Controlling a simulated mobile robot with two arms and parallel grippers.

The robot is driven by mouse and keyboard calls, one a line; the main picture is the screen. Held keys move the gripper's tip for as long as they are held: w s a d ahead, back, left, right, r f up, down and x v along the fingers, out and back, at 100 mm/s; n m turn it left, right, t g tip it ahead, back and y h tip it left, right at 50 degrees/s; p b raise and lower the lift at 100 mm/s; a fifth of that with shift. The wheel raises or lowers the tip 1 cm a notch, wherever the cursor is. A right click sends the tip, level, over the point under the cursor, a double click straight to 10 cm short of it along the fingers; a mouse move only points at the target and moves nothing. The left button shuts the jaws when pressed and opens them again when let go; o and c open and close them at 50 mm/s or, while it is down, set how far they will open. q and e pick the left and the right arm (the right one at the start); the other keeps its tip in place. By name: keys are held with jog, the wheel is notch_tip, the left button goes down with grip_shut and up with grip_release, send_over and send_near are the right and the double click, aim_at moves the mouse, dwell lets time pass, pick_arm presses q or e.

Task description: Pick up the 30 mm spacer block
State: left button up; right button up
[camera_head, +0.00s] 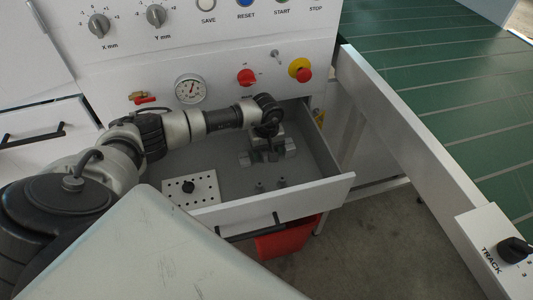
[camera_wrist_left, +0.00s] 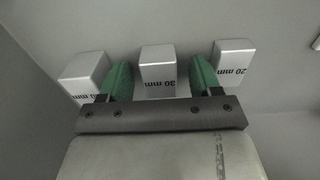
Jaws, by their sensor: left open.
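The 30 mm spacer block (camera_wrist_left: 158,72) is a pale grey block whose label reads upside down in the left wrist view. It stands between the two green fingers of my left gripper (camera_wrist_left: 160,80), which is open, with a small gap on each side. In the head view my left gripper (camera_head: 266,150) reaches down into the open drawer over the row of blocks, and it partly hides the 30 mm block. The 20 mm block (camera_wrist_left: 235,70) is just outside one finger. My right gripper is not in view.
The open drawer (camera_head: 318,190) also holds a plate with holes (camera_head: 190,190) and small dark pegs (camera_head: 270,186). The front panel with a gauge (camera_head: 190,89) and red knobs rises behind. A white rail (camera_head: 400,125) and green conveyor (camera_head: 440,70) lie to the right.

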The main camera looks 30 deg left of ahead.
pick_arm(q)
jog(key=shift+f, duration=0.1)
jog(key=c, duration=1)
jog(key=shift+c, duration=0.2)
